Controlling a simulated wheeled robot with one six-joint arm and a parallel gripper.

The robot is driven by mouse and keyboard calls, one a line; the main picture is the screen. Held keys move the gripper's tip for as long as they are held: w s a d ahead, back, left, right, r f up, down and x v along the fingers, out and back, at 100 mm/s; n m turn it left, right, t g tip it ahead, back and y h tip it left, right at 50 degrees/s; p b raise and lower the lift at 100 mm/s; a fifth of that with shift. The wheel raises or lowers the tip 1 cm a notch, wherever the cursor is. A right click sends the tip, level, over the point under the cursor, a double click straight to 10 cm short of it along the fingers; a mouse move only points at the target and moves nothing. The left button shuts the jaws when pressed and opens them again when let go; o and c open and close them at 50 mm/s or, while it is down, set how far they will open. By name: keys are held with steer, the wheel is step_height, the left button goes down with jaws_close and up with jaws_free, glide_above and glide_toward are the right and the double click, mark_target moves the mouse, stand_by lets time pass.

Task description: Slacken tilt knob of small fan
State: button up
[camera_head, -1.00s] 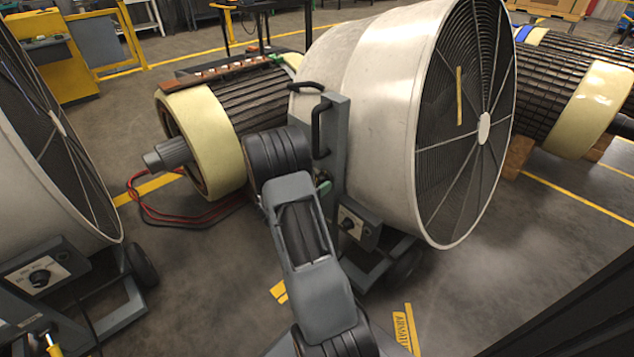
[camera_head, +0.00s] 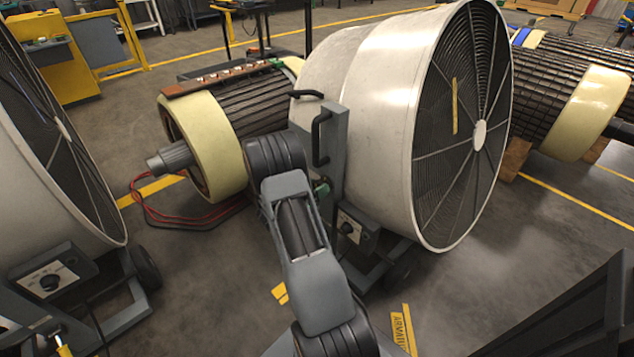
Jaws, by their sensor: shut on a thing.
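A large pale metal drum fan (camera_head: 385,110) with a round grille stands in the middle on a grey wheeled frame. A second fan (camera_head: 45,165) is cut off at the left edge. I cannot tell which is the small fan. My arm reaches up from the bottom to the middle fan's near side, beside its upright bracket (camera_head: 333,155). A small greenish part (camera_head: 321,189) shows between my arm and the bracket; I cannot tell if it is the tilt knob. My gripper is hidden behind my arm, so its hold does not show.
The middle fan's control box (camera_head: 352,228) sits low beside my arm. A black handle (camera_head: 321,137) juts from the bracket. A rotor (camera_head: 205,135) with red cables (camera_head: 165,213) lies behind left; another rotor (camera_head: 575,95) lies right.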

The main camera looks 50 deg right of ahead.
steer(key=n+p, duration=0.1)
steer(key=n, duration=0.1)
steer(key=n+p, duration=0.1)
steer(key=p, duration=0.1)
steer(key=shift+w+r+n, duration=0.1)
steer(key=shift+r+n, duration=0.1)
steer(key=shift+n, duration=0.2)
steer(key=n+p, duration=0.4)
steer(key=shift+f+n, duration=0.15)
steer(key=shift+n, duration=0.15)
steer(key=n+p, duration=0.2)
steer(key=n, duration=0.2)
steer(key=shift+w+f, duration=0.1)
steer(key=shift+f, duration=0.05)
steer(key=shift+f+n+p, duration=0.15)
steer(key=shift+n+p, duration=0.45)
steer(key=shift+n, duration=1.4)
steer(key=o, duration=0.9)
steer(key=shift+o, duration=0.2)
steer(key=w+a+p, duration=0.1)
steer(key=a, duration=1.2)
steer(key=shift+a, duration=0.4)
